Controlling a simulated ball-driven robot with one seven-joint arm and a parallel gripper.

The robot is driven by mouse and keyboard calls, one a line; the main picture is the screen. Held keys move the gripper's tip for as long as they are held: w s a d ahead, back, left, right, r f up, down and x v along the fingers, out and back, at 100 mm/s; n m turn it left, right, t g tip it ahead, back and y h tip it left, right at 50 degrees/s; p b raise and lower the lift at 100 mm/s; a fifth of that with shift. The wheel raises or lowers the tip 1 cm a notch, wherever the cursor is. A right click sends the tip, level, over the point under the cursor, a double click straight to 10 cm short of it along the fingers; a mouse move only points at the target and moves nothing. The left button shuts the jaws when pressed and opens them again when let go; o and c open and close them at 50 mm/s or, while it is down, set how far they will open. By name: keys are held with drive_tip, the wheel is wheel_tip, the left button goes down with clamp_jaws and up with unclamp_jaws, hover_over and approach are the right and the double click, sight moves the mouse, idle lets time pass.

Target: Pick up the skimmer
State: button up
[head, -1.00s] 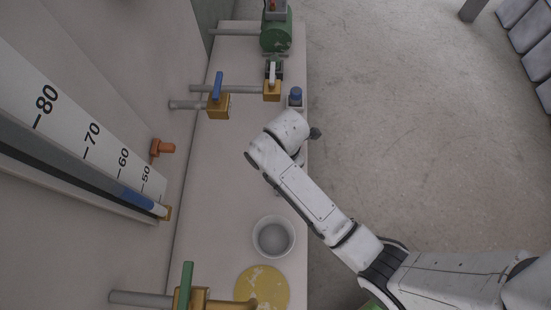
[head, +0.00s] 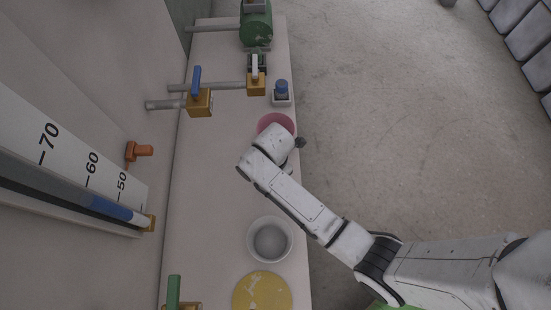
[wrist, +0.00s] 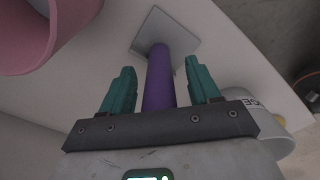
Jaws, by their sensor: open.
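The skimmer shows in the wrist view as a purple handle (wrist: 159,80) with a flat grey square plate (wrist: 166,36) at its far end. My gripper (wrist: 159,70) has two teal fingers, spread open, one on each side of the handle. A gap shows between each finger and the handle, so it is not gripped. The near end of the handle is hidden behind the gripper body. In the head view, my arm hides the skimmer and the fingers.
A pink round container (head: 276,122) stands just beyond my wrist; a pink vessel (wrist: 40,30) fills the wrist view's upper left. A white bowl (head: 251,252) and yellow disc (head: 262,292) sit on the bench (head: 215,200) nearer. Valves (head: 200,102) and a gauge (head: 75,165) line the left.

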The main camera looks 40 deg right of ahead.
drive_tip(key=shift+c, duration=0.2)
clamp_jaws()
idle(0.4)
